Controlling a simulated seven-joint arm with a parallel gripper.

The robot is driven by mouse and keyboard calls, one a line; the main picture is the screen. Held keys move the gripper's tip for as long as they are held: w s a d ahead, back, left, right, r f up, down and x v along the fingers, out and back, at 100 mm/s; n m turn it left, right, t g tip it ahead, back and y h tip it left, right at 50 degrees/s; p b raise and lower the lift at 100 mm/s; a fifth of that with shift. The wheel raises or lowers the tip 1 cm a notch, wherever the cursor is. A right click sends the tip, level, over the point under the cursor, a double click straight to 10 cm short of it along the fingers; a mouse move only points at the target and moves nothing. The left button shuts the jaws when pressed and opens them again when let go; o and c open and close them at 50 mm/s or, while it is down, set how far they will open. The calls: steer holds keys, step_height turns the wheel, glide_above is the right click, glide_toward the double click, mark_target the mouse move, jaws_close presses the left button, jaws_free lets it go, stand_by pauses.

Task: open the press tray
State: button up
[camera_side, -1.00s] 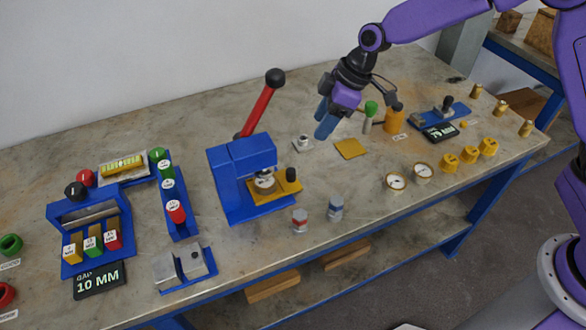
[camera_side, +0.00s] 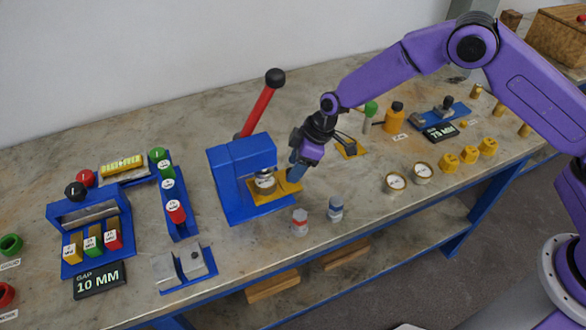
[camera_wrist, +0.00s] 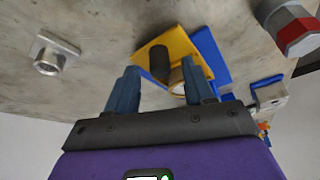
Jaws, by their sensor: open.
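The blue press (camera_side: 240,165) stands mid-table with its red lever raised to a black ball. Its yellow press tray (camera_side: 262,196) sits at the right side of the press, with a round metal piece (camera_side: 265,184) on it. In the wrist view the tray (camera_wrist: 178,42) shows a dark knob (camera_wrist: 159,60). My gripper (camera_side: 293,177) is at the tray's outer end and hides the knob in the side view. In the wrist view my gripper (camera_wrist: 159,66) is open, its blue fingers on either side of the knob; contact cannot be told.
A yellow plate (camera_side: 350,148) lies behind to the right. Gauges (camera_side: 396,182) stand further right.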

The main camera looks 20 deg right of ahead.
steer(key=shift+x, duration=1.1)
jaws_close()
steer(key=d, duration=1.1)
steer(key=shift+d, duration=0.35)
jaws_free()
steer(key=v, duration=1.7)
steer(key=shift+r, duration=0.25)
